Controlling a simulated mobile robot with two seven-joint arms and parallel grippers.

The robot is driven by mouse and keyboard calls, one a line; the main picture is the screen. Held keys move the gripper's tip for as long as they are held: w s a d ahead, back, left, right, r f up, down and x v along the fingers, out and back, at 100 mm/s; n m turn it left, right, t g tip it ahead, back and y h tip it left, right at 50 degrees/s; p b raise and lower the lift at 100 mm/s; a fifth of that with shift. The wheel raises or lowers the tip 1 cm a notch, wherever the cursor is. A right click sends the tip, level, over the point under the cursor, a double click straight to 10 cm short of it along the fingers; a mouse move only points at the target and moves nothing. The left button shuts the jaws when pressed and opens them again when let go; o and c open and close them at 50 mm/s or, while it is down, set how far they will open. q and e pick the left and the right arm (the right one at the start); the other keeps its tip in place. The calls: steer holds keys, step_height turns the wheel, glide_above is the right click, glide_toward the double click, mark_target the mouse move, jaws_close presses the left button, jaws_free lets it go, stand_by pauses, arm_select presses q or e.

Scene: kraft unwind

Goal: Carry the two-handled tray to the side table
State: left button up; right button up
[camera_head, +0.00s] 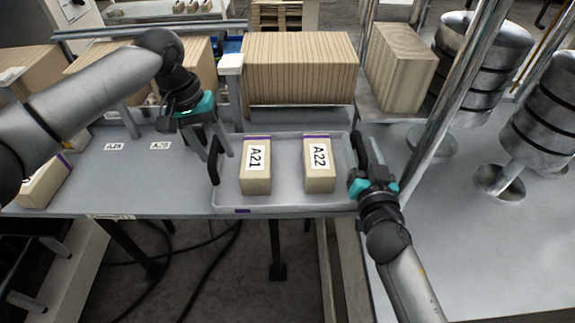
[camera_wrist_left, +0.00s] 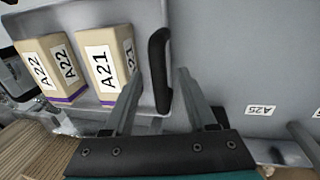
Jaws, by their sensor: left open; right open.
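The light grey two-handled tray (camera_head: 284,201) sits at the front edge of a grey table, with two tan boxes, A21 (camera_head: 256,179) and A22 (camera_head: 319,179), upright in it. Its black left handle (camera_head: 213,160) also shows in the left wrist view (camera_wrist_left: 160,70). My left gripper (camera_head: 222,152) is open, its fingers (camera_wrist_left: 160,78) apart on either side of that handle, not closed on it. My right gripper (camera_head: 372,180) is open at the black right handle (camera_head: 359,150); its fingertips are mostly hidden, so contact is unclear.
A large striped kraft block (camera_head: 300,65) stands behind the tray. A metal post (camera_head: 455,95) rises right of the tray, near my right arm. Stacked metal cylinders (camera_head: 545,115) stand on the right-hand grey surface (camera_head: 480,260), whose front is clear. Cables (camera_head: 195,248) lie on the floor.

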arm_select(q)
steer(key=shift+f, duration=0.2)
arm_select(e)
steer(key=shift+w, duration=0.25)
arm_select(q)
steer(key=shift+c, duration=0.2)
arm_select(e)
steer(key=shift+c, duration=0.2)
arm_select(q)
jaws_close()
arm_select(e)
jaws_close()
arm_select(q)
steer(key=shift+d, duration=0.1)
steer(key=shift+r, duration=0.1)
arm_select(e)
steer(key=shift+r, duration=0.1)
